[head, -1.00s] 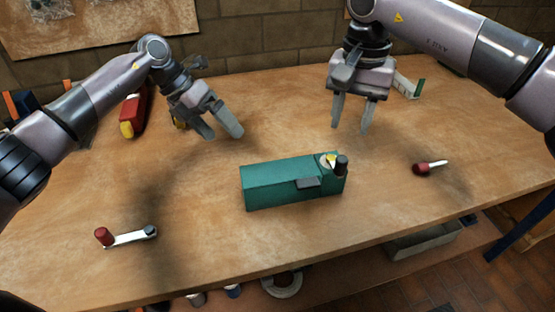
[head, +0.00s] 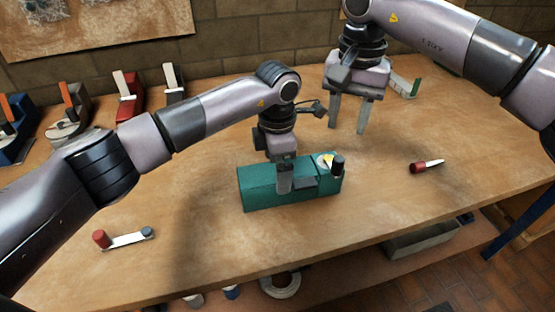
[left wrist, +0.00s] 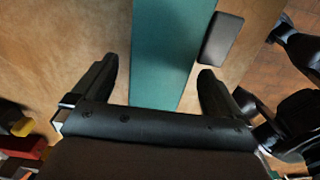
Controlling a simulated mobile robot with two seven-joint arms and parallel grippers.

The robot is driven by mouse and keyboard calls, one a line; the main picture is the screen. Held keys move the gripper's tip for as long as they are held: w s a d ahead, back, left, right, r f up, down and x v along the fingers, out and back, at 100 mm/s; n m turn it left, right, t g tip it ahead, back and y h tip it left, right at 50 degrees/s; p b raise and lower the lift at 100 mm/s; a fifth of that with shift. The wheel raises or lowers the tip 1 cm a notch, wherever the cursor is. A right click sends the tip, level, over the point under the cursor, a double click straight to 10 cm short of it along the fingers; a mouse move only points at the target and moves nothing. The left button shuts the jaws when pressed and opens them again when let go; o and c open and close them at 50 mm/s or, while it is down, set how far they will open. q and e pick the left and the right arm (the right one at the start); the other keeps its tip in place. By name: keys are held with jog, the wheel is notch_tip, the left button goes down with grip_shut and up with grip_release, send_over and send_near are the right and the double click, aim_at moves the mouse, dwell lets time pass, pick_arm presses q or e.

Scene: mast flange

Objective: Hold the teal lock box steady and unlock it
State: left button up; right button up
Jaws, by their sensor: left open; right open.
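The teal lock box (head: 258,188) lies on the workbench in the middle of the head view. A dark plate (head: 305,181) sits on its front side. A pale round piece with a yellow mark (head: 326,160) and a dark knob (head: 338,166) are at its right end. My left gripper (head: 284,182) is open at the box's middle; in the left wrist view its two fingers (left wrist: 155,85) stand on either side of the teal body (left wrist: 160,50), apart from it. My right gripper (head: 348,118) is open and empty, above the bench behind the box's right end.
A crank with a red knob (head: 125,239) lies front left. A red-handled tool (head: 426,166) lies to the right. Several clamp-like tools (head: 127,95) stand at the back left, and a white and green item (head: 404,83) at the back right.

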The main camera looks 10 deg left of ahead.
pick_arm(q)
jog(key=shift+f, duration=3.15)
